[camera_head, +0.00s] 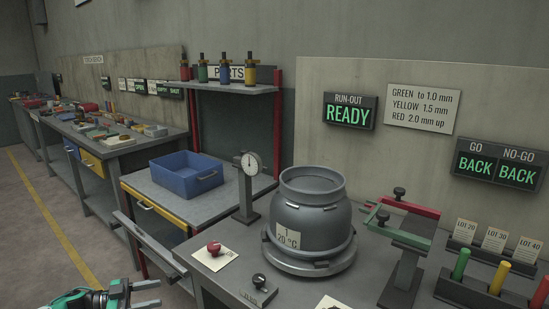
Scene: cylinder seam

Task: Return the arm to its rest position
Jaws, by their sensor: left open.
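My left gripper (147,294) is at the bottom left edge of the head view, with its green and dark body partly cut off by the frame. Its two grey fingers are apart with nothing between them. It is in front of and to the left of the grey workbench (222,285), clear of the things on it. My right gripper is not in view.
A grey cylinder vessel (313,215) marked 20 °C stands on the bench. A dial gauge (248,168) and a red knob (214,248) are left of it. A red and green gauge stand (402,235) is to the right. A blue bin (187,174) sits on a side table.

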